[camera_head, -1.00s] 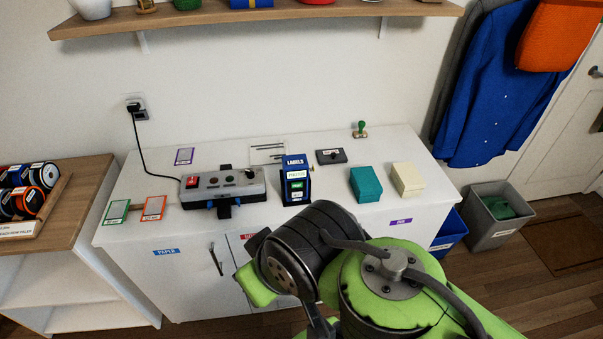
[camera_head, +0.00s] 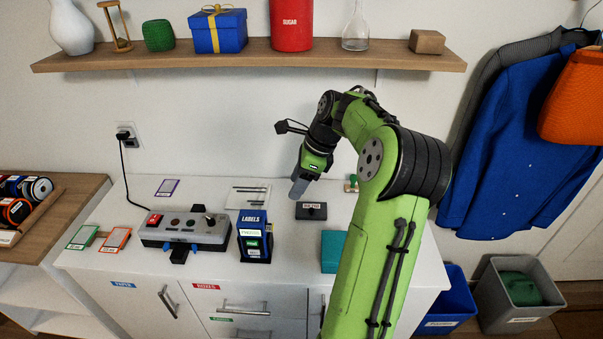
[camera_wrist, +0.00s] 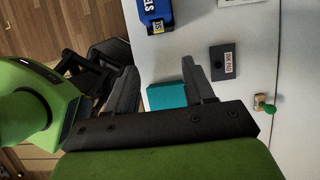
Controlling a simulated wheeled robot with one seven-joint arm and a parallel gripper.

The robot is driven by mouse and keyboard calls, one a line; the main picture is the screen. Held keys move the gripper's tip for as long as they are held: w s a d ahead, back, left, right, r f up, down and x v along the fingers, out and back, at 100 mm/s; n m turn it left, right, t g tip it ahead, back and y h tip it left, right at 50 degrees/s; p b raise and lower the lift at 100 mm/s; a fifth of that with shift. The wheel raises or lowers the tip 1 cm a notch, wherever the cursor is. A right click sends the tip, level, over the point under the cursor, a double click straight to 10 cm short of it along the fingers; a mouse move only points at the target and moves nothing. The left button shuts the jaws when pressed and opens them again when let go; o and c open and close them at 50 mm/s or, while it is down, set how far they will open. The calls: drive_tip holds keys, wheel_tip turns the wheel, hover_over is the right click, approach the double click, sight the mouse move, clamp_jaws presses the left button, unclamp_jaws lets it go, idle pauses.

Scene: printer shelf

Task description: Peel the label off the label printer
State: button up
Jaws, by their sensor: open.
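My gripper (camera_head: 298,190) hangs above the cabinet, to the right of and above the printer in the head view, pointing down. In the wrist view my gripper (camera_wrist: 158,66) has its fingers apart with nothing held between them.
A black ink pad (camera_head: 311,211), a green-handled stamp (camera_wrist: 264,103) and a teal box (camera_head: 329,252) are to the right. A wooden shelf (camera_head: 250,57) with several items hangs above.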

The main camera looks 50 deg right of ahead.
sight(273, 227)
drive_tip(key=b+x, duration=0.4)
drive_tip(key=x, duration=1.1)
drive_tip(key=shift+w+a+f+b, duration=0.1)
drive_tip(key=shift+a+f+b, duration=0.2)
drive_tip(key=shift+b, duration=0.1)
drive_tip(key=shift+d, duration=0.1)
drive_tip(key=shift+c, duration=0.3)
clamp_jaws()
drive_tip(key=s+d+p, duration=0.3)
drive_tip(key=s+d, duration=0.1)
drive_tip(key=s, duration=0.1)
idle(0.7)
drive_tip(key=shift+s+d, duration=0.1)
drive_tip(key=shift+s, duration=0.2)
